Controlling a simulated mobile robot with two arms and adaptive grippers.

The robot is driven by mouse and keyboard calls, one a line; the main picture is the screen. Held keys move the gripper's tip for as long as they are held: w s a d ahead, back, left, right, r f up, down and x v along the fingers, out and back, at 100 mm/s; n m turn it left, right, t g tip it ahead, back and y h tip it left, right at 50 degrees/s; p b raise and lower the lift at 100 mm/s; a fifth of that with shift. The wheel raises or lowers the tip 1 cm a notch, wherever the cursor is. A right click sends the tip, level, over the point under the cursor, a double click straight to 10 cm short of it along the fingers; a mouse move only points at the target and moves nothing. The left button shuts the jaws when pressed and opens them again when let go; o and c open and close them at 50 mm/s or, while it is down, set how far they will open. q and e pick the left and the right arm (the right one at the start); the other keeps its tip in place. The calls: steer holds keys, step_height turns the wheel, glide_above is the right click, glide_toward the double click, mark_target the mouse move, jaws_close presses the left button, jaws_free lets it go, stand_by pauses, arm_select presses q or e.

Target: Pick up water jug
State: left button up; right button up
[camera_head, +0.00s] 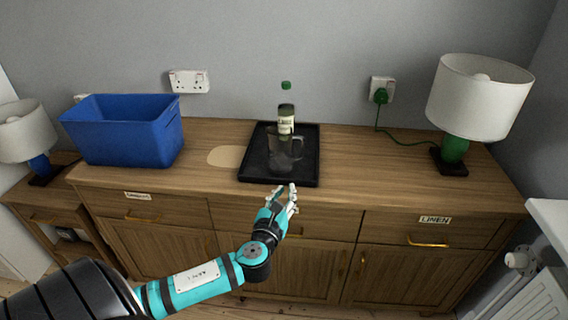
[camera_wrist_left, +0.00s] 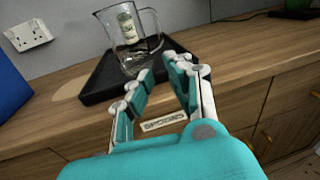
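The water jug (camera_head: 284,154) is clear glass and stands upright on a black tray (camera_head: 250,172) on the wooden sideboard. In the left wrist view the jug (camera_wrist_left: 133,54) shows its spout to the left and its handle to the right. A green-capped bottle (camera_head: 286,112) stands behind it and shows through the glass in the wrist view. My left gripper (camera_head: 284,190) is in front of the sideboard, just short of the tray's front edge. Its fingers (camera_wrist_left: 160,78) are apart with nothing between them, pointing towards the jug without touching it. My right gripper is not in either view.
A blue bin (camera_head: 125,140) stands left on the sideboard (camera_head: 370,175), beside a tan oval patch (camera_head: 226,156). A white-shaded lamp (camera_head: 478,98) stands right, its green cord running to a wall socket (camera_head: 381,90). The top between tray and lamp is clear. Another lamp (camera_head: 28,132) stands far left.

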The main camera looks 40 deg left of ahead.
arm_select(q)
step_height(320, 180, up, 2)
steer(key=w, duration=0.1)
glide_toward(303, 149)
steer(key=shift+w+a+f+m+t, duration=0.15)
steer(key=shift+w+a, duration=0.15)
steer(key=shift+w, duration=0.3)
steer(key=shift+w+a+f+m+t, duration=0.2)
steer(key=shift+w+a, duration=0.1)
steer(key=shift+w, duration=0.25)
steer(key=shift+x, duration=3.05)
steer(key=shift+f, duration=0.15)
steer(key=shift+d, duration=0.1)
jaws_close()
